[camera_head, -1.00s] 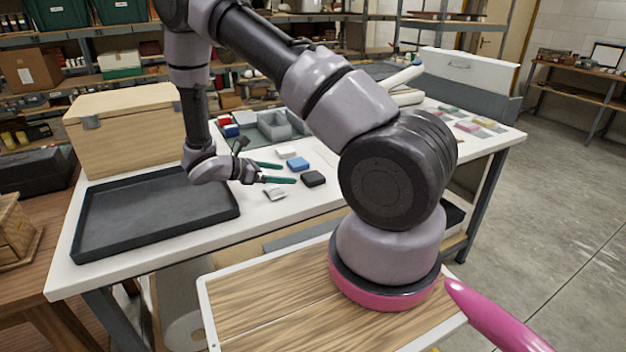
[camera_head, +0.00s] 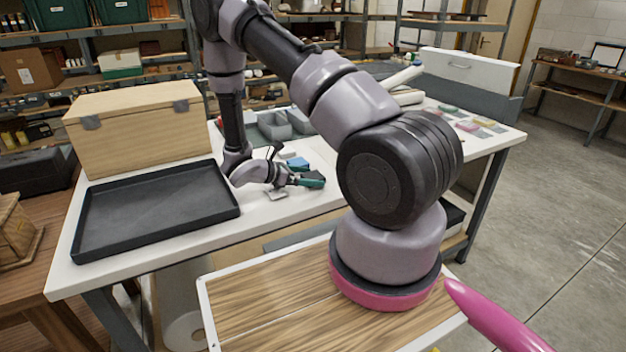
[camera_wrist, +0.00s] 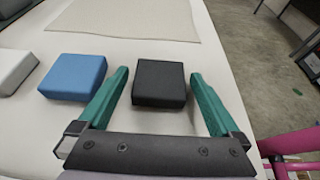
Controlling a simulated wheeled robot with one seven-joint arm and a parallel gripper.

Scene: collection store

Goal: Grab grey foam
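A dark grey, nearly black foam block (camera_wrist: 160,83) lies on the white table. In the wrist view it sits between the two green fingers of my gripper (camera_wrist: 158,76), with a gap on each side. My gripper is open and holds nothing. In the head view my gripper (camera_head: 309,174) is low over the table and mostly hides the dark block. A blue block (camera_wrist: 74,77) lies just left of the left finger, and a pale grey-white block (camera_wrist: 14,70) is further left.
A black tray (camera_head: 150,252) lies on the left of the table (camera_head: 290,211), with a wooden box (camera_head: 135,135) behind it. Grey bins (camera_head: 275,128) stand behind my gripper. A flat beige sheet (camera_wrist: 125,18) lies beyond the blocks in the wrist view.

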